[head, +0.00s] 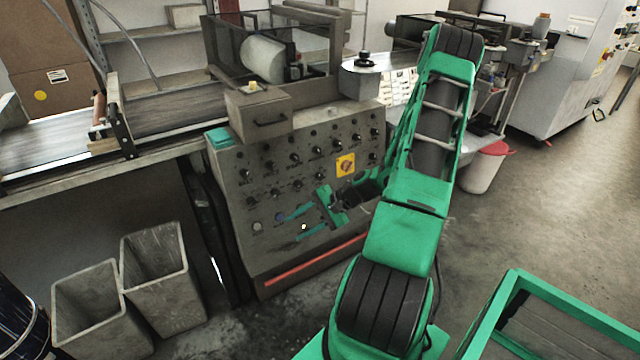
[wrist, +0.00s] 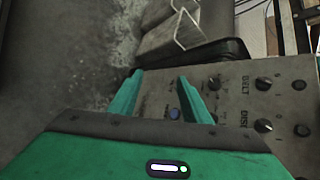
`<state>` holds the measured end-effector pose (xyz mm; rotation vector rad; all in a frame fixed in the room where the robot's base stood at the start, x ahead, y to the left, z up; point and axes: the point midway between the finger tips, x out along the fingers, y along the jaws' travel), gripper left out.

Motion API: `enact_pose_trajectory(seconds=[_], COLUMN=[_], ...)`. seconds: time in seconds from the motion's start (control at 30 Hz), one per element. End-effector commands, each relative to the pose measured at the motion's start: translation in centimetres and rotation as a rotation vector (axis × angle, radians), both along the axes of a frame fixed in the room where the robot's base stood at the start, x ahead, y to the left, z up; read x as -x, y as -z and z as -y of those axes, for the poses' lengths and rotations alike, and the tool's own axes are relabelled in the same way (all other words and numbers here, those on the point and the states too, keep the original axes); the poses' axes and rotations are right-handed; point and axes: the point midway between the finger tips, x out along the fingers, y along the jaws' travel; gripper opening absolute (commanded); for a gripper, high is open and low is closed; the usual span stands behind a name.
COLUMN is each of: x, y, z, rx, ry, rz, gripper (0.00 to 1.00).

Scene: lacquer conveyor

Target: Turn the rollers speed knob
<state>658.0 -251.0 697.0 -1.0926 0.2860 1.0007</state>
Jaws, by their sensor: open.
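The grey control panel (head: 280,255) carries rows of black knobs, one of them a knob at its left side (head: 247,175). I cannot tell which knob is the rollers speed one, as no such label is readable. My gripper (head: 289,228) is open and empty in front of the panel's lower left part, near small round buttons. In the wrist view my gripper (wrist: 160,77) has its fingers spread, with a blue button (wrist: 174,113) seen between or just behind them. A knob by the word BELT (wrist: 262,84) and another lower knob (wrist: 263,125) lie to the right of the fingers, apart from them.
A yellow plate with a red switch (head: 345,165) sits on the panel's right half. Two grey bins (head: 162,285) stand on the floor at left. A conveyor (head: 60,150) runs at the upper left. A white bucket with a red lid (head: 485,168) stands at right; open floor lies beyond.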

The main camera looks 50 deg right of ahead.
Motion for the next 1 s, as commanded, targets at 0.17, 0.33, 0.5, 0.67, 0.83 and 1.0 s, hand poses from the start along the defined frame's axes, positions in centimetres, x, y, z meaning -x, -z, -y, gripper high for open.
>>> enact_pose_trajectory(seconds=[0.17,0.33,0.5,0.67,0.83,1.0], x=[-2.4,-4.1,-4.7,-4.0,-2.7,-2.3], y=[1.3,1.6,1.6,1.7,1.9,2.0], z=[2.3,6.0,10.9,15.9,19.6,21.1], rx=[-0.185,-0.359,-0.54,-0.697,-0.809,-0.856], ry=[0.239,0.483,0.742,0.964,1.121,1.183], rz=[0.099,0.201,0.31,0.408,0.48,0.511], gripper=[0.44,0.44,0.44,0.44,0.44,0.44])
